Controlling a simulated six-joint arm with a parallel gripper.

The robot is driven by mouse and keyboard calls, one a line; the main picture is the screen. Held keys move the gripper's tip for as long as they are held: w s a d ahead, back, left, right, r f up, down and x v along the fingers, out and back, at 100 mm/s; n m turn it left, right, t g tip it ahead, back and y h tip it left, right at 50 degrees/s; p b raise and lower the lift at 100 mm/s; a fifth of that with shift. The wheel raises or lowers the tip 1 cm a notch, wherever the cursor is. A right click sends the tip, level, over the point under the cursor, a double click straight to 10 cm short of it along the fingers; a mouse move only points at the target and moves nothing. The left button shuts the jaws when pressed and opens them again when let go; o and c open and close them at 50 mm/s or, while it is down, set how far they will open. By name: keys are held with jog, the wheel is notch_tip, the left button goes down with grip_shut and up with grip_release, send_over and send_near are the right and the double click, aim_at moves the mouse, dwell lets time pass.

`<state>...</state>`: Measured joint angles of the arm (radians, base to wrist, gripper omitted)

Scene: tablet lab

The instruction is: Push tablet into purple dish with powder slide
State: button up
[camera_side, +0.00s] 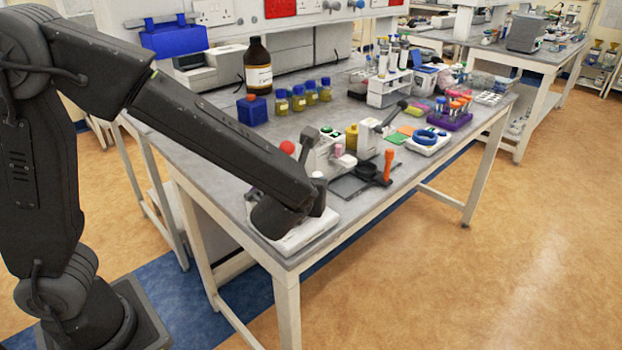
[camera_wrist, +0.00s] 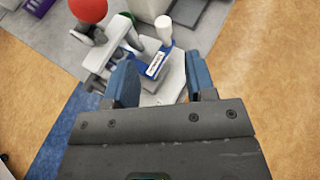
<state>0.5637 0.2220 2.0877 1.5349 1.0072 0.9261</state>
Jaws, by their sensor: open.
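In the wrist view, my gripper (camera_wrist: 163,78) is open, with one blue fingertip on each side of a blue part with a white label (camera_wrist: 155,66). This part may be the powder slide; I cannot tell whether the fingers touch it. It sits on a pale tablet press (camera_wrist: 105,55) with a red ball knob (camera_wrist: 89,9) and a white knob (camera_wrist: 164,28). In the side view, my gripper hangs over a white base (camera_side: 312,238) at the bench's near corner and hides much of it. I cannot make out the tablet.
The grey bench (camera_side: 225,95) holds a brown bottle (camera_side: 258,66), several yellow jars (camera_side: 311,93), a dark mat (camera_side: 352,186) and a purple rack (camera_side: 449,121) to the right of the press. The bench's near edge is close to my gripper.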

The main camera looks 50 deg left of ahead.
jog(key=shift+v, duration=1.35)
notch_tip(320, 180, up, 15)
jog(key=n+g+h, duration=0.8)
jog(key=n+g, duration=0.3)
jog(key=n, duration=2)
send_over(318, 174)
notch_tip(318, 174, down, 5)
notch_tip(318, 174, down, 14)
jog(key=shift+a+f, duration=0.1)
jog(key=shift+f, duration=0.05)
